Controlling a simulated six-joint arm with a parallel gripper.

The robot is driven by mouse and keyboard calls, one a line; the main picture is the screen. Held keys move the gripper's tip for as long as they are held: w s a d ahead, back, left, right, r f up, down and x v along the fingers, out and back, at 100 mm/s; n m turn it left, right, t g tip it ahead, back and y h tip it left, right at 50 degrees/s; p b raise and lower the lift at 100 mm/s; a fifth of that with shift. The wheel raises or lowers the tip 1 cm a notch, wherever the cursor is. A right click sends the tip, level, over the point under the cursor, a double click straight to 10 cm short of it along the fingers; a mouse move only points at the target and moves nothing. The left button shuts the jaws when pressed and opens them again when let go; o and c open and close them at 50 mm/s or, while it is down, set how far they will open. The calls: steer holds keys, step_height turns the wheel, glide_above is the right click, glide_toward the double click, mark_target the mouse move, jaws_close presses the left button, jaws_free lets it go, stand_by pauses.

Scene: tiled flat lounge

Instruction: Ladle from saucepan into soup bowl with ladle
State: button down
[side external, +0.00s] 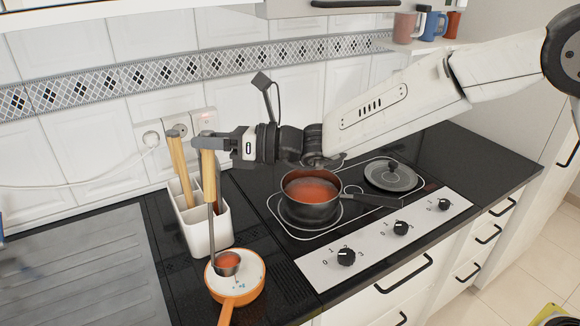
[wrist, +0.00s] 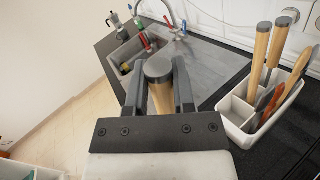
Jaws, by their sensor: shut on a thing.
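My gripper (side external: 207,143) is shut on the wooden handle of the ladle (side external: 209,180), which hangs roughly upright. The ladle's metal cup holds red soup and is over or inside the orange soup bowl (side external: 255,284), which has a pale inside and a handle toward the front. I cannot tell whether the cup touches it. The dark saucepan (side external: 322,211) with red soup stands on the hob to the right, its handle pointing right. In the wrist view, my gripper (wrist: 158,80) has the ladle's handle end (wrist: 159,70) between its fingers; the cup is hidden there.
A white utensil holder (side external: 211,237) with wooden-handled tools stands just behind the ladle, close to it. A lid (side external: 391,177) lies on the hob's back right. Control knobs (side external: 346,257) line the front. A grey draining board (side external: 75,270) lies at left, mostly clear.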

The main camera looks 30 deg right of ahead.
steer(key=w+d+f+m, duration=0.1)
steer(key=w+d+m, duration=0.2)
steer(key=w+d, duration=0.1)
steer(key=shift+w+f+t, duration=0.3)
steer(key=shift+w+f, duration=0.05)
steer(key=shift+w, duration=0.05)
stand_by(1.4)
steer(key=w+d+f+m+t, duration=0.1)
steer(key=w+d+f+m, duration=0.7)
steer(key=f, duration=0.3)
steer(key=shift+w, duration=0.5)
stand_by(4.0)
steer(key=shift+f, duration=0.15)
